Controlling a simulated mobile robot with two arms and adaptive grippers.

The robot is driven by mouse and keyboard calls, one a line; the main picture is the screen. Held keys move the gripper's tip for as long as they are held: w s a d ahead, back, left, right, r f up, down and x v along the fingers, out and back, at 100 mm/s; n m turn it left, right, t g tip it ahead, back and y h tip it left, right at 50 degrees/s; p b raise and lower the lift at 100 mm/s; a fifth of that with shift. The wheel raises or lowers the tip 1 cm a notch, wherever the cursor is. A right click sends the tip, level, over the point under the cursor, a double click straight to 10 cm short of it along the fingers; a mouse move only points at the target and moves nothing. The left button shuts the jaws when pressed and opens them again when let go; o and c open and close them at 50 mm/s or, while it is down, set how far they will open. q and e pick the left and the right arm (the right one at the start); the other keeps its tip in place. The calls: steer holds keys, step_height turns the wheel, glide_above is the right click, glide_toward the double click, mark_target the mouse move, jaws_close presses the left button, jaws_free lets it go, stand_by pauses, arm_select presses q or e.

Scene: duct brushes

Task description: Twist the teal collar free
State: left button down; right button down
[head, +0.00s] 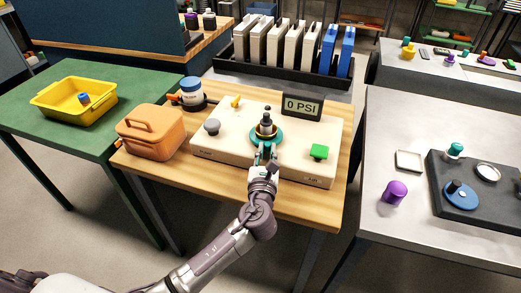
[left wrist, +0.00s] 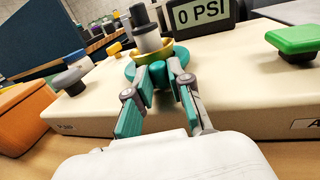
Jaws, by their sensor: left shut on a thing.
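The teal collar (head: 279,138) is a ring around the base of an upright fitting (head: 266,121) with a dark top and a gold band, on a beige console. In the left wrist view the collar (left wrist: 183,53) shows below the gold ring, with a rounded teal lug (left wrist: 158,73) facing me. My left gripper (head: 264,152) reaches the collar from the front. In the left wrist view its fingers (left wrist: 159,82) are closed on the collar's lug. The fingers hide part of the collar's near side. My right gripper is in neither view.
The console (head: 220,149) carries a grey knob (head: 212,126), a yellow knob (head: 235,102), a green button (head: 319,151) and a display (head: 302,107) reading 0 PSI. An orange case (head: 151,140) stands left of it. The bench's front strip is clear.

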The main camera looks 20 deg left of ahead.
arm_select(q)
steer(key=d+n+y, duration=0.1)
steer(key=n+g+y, duration=0.1)
steer(key=y, duration=0.1)
steer(key=shift+w+d+y, duration=0.3)
steer(key=shift+w+d, duration=0.05)
steer(key=shift+d, duration=0.05)
steer(key=shift+w+d+n+g+y+b, duration=0.2)
steer(key=shift+d+n+g+y+b, duration=0.15)
steer(key=shift+n+y, duration=0.35)
steer(key=shift+w+d+n+g+y+b, duration=0.25)
steer(key=shift+n+g+y, duration=0.3)
steer(key=shift+y, duration=0.25)
steer(key=c, duration=1)
jaws_free()
steer(key=shift+c, duration=0.2)
steer(key=shift+a, duration=0.1)
